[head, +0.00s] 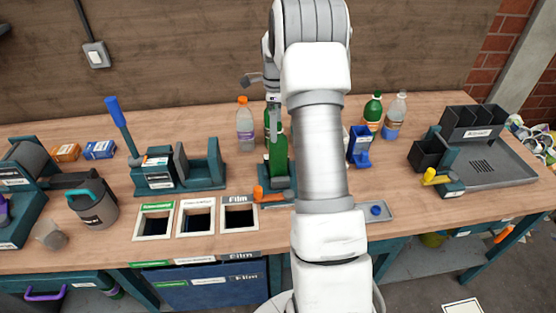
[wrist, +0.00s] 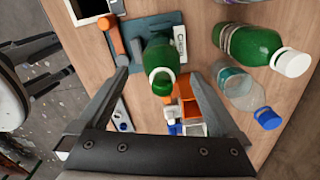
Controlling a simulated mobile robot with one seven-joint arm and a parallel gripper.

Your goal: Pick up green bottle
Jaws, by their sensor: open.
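A green bottle (head: 277,160) stands upright at the teal fixture in the middle of the bench, partly covered by my arm in the head view. In the wrist view this green bottle (wrist: 158,53) has its neck toward the camera, between the two fingers. My gripper (wrist: 157,78) is open, with a finger on each side of the bottle and a visible gap to each. In the head view my gripper (head: 273,102) is above the bottle, partly hidden by my arm. Another green bottle with a white cap (wrist: 255,45) shows at the right of the wrist view.
A clear bottle with a blue cap (wrist: 240,88) is close to the right finger. In the head view, an orange-capped bottle (head: 245,128) stands left of the green one. An orange-handled tool (head: 268,196) and open bins (head: 196,218) are in front. Bare bench (head: 445,215) lies at right.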

